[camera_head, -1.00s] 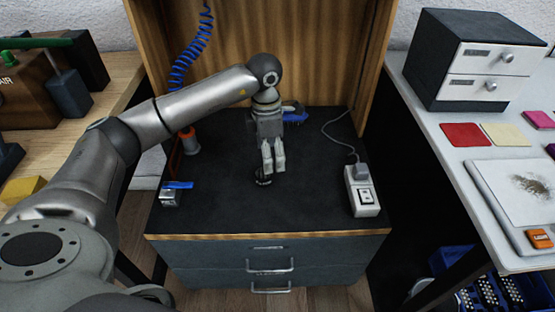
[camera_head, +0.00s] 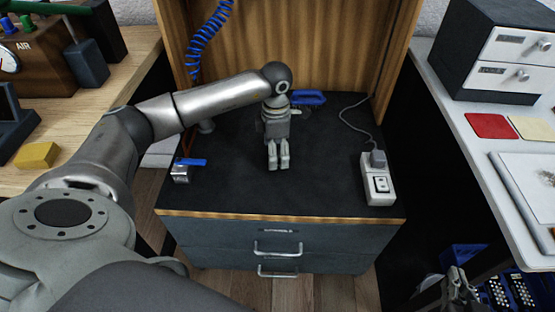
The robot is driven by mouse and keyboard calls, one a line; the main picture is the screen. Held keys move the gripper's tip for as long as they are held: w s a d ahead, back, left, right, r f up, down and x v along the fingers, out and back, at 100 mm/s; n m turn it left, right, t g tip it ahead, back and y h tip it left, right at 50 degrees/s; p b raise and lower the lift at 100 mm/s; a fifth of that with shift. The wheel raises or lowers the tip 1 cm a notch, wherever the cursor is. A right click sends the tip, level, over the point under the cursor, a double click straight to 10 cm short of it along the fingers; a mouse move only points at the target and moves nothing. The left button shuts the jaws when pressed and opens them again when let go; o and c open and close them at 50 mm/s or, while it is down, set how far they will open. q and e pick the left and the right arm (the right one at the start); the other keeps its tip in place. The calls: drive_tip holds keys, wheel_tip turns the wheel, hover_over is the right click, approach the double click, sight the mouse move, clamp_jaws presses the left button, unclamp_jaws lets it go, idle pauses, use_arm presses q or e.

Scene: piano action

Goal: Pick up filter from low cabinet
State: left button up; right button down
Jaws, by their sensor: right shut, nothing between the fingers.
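I cannot make out a filter for certain. A small silvery block with a blue bar (camera_head: 182,171) stands at the left edge of the cabinet top, apart from the gripper. A blue brush-like thing (camera_head: 308,98) lies behind the gripper and is partly hidden.
A white power strip (camera_head: 379,185) with a grey cable is at the right of the cabinet top. A wooden bench with a yellow block (camera_head: 37,155) is at the left. A white table with a red pad (camera_head: 490,126) is at the right. The cabinet top's front middle is clear.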

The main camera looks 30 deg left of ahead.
use_arm(q)
drive_tip(key=shift+f, duration=1.1)
use_arm(e)
drive_tip(key=shift+w+a+r+t, duration=0.2)
drive_tip(key=shift+w+r+t, duration=0.2)
drive_tip(key=shift+r, duration=0.2)
drive_tip(key=shift+w+a+r+t, duration=0.15)
drive_tip(key=shift+w+r+t, duration=0.2)
drive_tip(key=shift+r, duration=0.25)
use_arm(q)
drive_tip(key=c, duration=1.1)
drive_tip(key=shift+r, duration=0.2)
use_arm(e)
drive_tip(key=shift+f, duration=0.1)
